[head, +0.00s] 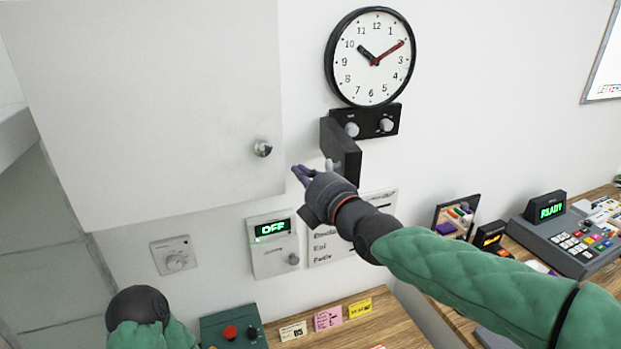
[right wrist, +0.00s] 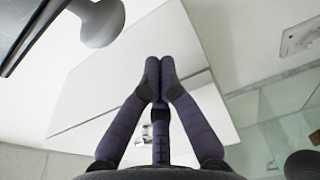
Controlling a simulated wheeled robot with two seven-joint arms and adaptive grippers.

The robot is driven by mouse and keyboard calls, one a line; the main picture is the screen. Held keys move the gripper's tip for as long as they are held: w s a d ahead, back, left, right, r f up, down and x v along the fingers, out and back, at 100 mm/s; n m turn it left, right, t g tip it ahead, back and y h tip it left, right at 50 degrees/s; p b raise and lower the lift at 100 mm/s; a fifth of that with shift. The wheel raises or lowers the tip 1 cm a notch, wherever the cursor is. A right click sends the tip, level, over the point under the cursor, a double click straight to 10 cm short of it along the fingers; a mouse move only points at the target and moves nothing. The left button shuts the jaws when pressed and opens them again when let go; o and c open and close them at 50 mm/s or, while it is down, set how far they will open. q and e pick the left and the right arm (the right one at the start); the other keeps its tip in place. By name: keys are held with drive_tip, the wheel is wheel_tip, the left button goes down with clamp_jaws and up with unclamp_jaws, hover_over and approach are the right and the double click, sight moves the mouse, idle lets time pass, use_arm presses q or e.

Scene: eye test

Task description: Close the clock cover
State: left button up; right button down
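The round clock (head: 350,78) with a black rim hangs on the wall. Under it is a black control box (head: 369,121) with two grey knobs. A dark cover panel (head: 345,152) stands out from the box's lower left, open, with the knobs exposed. My right gripper (head: 299,172) is just below and left of the cover, in front of the wall. In the right wrist view its fingertips (right wrist: 153,78) meet with nothing seen between them. A grey rounded knob (right wrist: 100,22) is close by at the upper left there. My left gripper is out of view.
A white cabinet door (head: 150,110) with a round metal knob (head: 262,148) is left of my right gripper. Below are a dial plate (head: 174,255) and an OFF display panel (head: 273,245). A wooden desk (head: 355,325) holds cards, a green box and a keypad device (head: 560,240).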

drive_tip(key=shift+w+d+r+p, duration=0.15)
drive_tip(key=shift+d+p, duration=0.2)
drive_tip(key=shift+d, duration=0.6)
drive_tip(key=shift+w+d+f+p, duration=0.1)
drive_tip(key=shift+d+p, duration=0.2)
drive_tip(key=shift+d, duration=0.6)
